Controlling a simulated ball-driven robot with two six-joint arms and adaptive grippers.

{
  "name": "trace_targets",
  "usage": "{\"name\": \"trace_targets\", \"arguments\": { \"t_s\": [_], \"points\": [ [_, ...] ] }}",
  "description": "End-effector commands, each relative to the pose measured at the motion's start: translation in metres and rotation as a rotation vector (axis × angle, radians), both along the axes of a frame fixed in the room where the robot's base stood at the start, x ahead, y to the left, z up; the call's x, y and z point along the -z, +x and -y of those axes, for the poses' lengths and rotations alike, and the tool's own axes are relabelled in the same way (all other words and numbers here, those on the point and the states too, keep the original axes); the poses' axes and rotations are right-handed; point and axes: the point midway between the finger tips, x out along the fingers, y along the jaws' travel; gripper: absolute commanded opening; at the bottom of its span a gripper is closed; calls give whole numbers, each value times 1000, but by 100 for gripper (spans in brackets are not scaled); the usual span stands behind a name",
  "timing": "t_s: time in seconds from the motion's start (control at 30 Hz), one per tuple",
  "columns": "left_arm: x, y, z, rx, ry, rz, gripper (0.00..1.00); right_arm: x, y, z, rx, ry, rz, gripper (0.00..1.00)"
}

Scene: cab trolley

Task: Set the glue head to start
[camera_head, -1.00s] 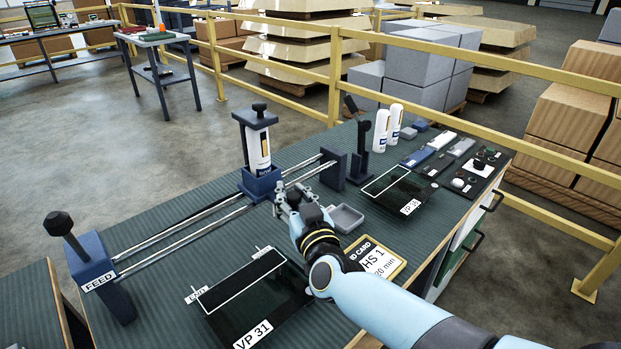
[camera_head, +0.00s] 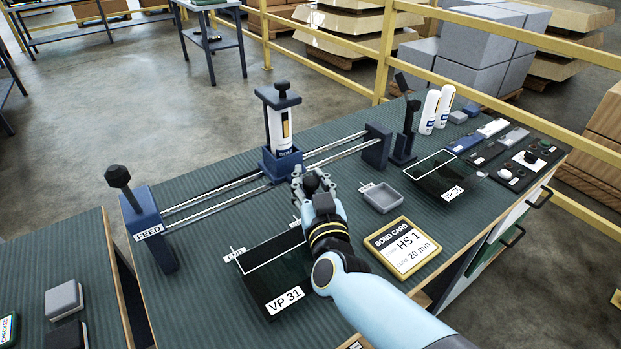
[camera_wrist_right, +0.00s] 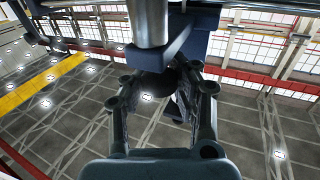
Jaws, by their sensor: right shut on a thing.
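The glue head (camera_head: 281,163) is a blue carriage holding an upright white cartridge (camera_head: 280,132) under a dark top plate and knob. It sits on two metal rails, right of their middle in the head view. My right gripper (camera_head: 311,181) is at the carriage's near side. In the right wrist view its fingers (camera_wrist_right: 163,88) are shut around a dark rounded part below a metal cylinder (camera_wrist_right: 149,20). The blue FEED end block (camera_head: 147,214) with a black-knobbed lever stands at the left rail end. My left gripper is out of view.
A black lever (camera_head: 405,140) stands by the right end block (camera_head: 377,147).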

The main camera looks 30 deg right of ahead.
Motion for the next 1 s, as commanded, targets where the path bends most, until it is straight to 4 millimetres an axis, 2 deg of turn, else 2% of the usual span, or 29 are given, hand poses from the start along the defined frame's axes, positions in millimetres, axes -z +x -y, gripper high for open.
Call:
{"name": "trace_targets", "arguments": {
  "t_s": [0.03, 0.23, 0.57, 0.67, 1.0],
  "points": [
    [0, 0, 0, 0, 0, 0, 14, 7, -4, 0, -1, 1, -14, 25],
    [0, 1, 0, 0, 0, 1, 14, 5, -3, 0, -1, 1, -9, 51],
    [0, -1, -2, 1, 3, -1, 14, -1, -1, 0, 0, 1, -4, 53],
    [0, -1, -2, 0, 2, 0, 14, -10, -1, 0, 2, 1, -3, 53],
    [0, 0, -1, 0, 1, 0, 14, -75, -2, 0, 0, 5, -2, 53]
  ]
}}
